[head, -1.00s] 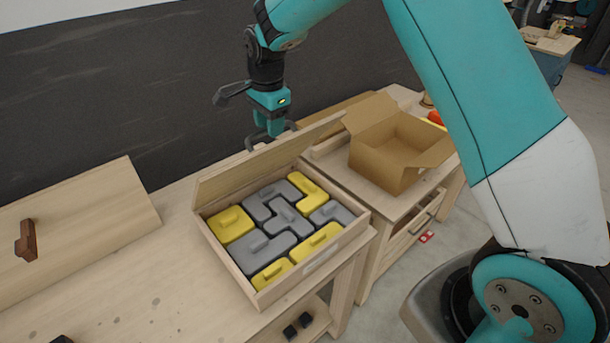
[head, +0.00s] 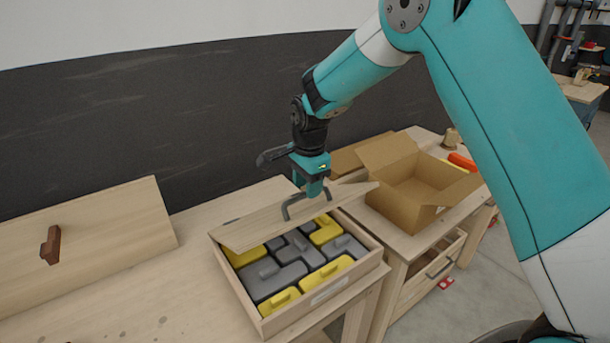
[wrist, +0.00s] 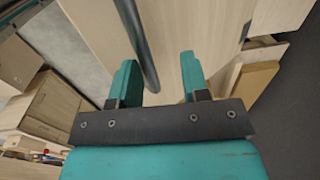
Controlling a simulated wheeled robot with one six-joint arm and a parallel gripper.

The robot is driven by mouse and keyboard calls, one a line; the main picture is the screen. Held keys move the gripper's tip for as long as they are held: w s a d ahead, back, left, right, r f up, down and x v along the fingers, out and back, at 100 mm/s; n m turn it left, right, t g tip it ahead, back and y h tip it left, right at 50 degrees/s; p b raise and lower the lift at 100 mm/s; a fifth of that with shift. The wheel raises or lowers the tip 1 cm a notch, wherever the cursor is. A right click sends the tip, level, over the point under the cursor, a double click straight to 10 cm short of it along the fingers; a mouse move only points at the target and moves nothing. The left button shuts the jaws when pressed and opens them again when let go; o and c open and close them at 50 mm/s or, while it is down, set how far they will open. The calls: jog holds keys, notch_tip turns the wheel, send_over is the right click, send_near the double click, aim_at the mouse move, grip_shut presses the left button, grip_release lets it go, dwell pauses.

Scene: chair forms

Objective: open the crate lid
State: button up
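The wooden crate (head: 333,293) stands on the bench with its lid (head: 262,232) partly raised. The lid slants over the back part of the crate, and the front stays uncovered. Grey and yellow blocks (head: 275,281) show inside. A dark bar handle (head: 292,203) is on the lid's upper face. My gripper (head: 314,191) is right at the handle, above the lid. In the wrist view, my gripper (wrist: 158,70) has its two teal fingers apart. The handle bar (wrist: 140,45) runs between them, nearer the left finger. Whether it touches that finger is unclear.
An open cardboard box (head: 410,190) stands on the cabinet at the right. A slanted wooden panel with a brown handle (head: 51,245) is at the left. A dark wall (head: 150,120) is close behind the bench. Bare bench top (head: 130,315) lies left of the crate.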

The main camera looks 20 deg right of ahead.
jog(key=w+a+r+p, duration=0.1)
jog(key=w+r+p, duration=0.2)
jog(key=r, duration=0.6)
jog(key=w+a+r+p, duration=0.1)
jog(key=w+r+p, duration=0.3)
jog(key=r, duration=0.5)
jog(key=shift+a+r+p, duration=0.15)
jog(key=shift+r+p, duration=0.1)
jog(key=shift+p, duration=0.3)
dwell(0.6)
jog(key=shift+w, duration=0.1)
